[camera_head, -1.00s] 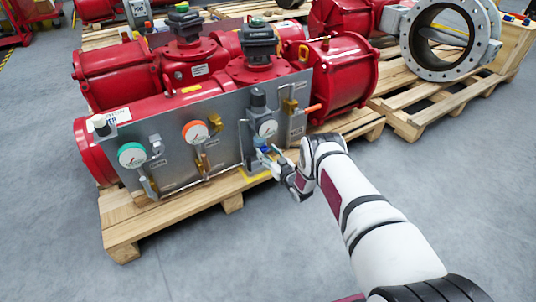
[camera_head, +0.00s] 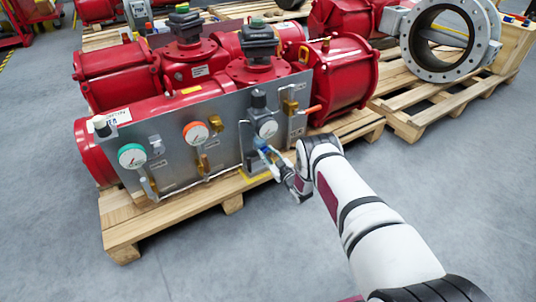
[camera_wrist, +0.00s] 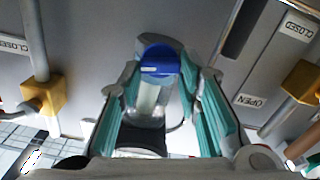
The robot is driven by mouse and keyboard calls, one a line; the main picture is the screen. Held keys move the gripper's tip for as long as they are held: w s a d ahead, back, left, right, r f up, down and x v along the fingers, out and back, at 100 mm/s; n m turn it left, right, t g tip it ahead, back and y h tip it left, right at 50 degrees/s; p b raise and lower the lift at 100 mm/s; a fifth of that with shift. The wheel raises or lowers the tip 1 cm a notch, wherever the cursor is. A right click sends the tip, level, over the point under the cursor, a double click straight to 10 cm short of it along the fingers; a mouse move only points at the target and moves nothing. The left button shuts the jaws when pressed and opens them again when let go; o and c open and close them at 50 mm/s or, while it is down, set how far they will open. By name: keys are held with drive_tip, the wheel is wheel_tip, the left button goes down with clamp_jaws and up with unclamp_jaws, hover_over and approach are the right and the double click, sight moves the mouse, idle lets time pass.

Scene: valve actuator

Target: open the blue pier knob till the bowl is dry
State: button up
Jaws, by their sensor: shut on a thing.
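The blue knob (camera_wrist: 160,60) sits at the end of a clear bowl (camera_wrist: 147,103) on the grey panel, in the middle of the wrist view. My gripper (camera_wrist: 161,72) has its teal-padded fingers on either side of the knob and is shut on it. The fingers run along both sides of the bowl. The bowl looks pale inside; I cannot tell whether liquid is left in it. In the head view the knob (camera_head: 260,143) is a small blue spot below a gauge, and my gripper (camera_head: 267,151) reaches it from the lower right.
The grey panel (camera_head: 225,125) carries several gauges, pipes and brass fittings. Brass fittings (camera_wrist: 40,97) flank my gripper in the wrist view. Red actuator cylinders (camera_head: 340,75) stand behind on a wooden pallet (camera_head: 125,225). The floor in front is clear.

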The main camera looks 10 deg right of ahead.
drive_tip(key=n, duration=0.6)
drive_tip(key=shift+s+a+f+n, duration=0.1)
drive_tip(key=shift+a+f+n, duration=0.05)
drive_tip(key=shift+n, duration=0.15)
drive_tip(key=n, duration=0.4)
drive_tip(key=shift+f, duration=0.1)
drive_tip(key=shift+n, duration=1.6)
drive_tip(key=shift+f, duration=0.1)
drive_tip(key=o, duration=1.1)
drive_tip(key=shift+o, duration=0.2)
drive_tip(key=shift+s, duration=0.1)
drive_tip(key=v, duration=1.2)
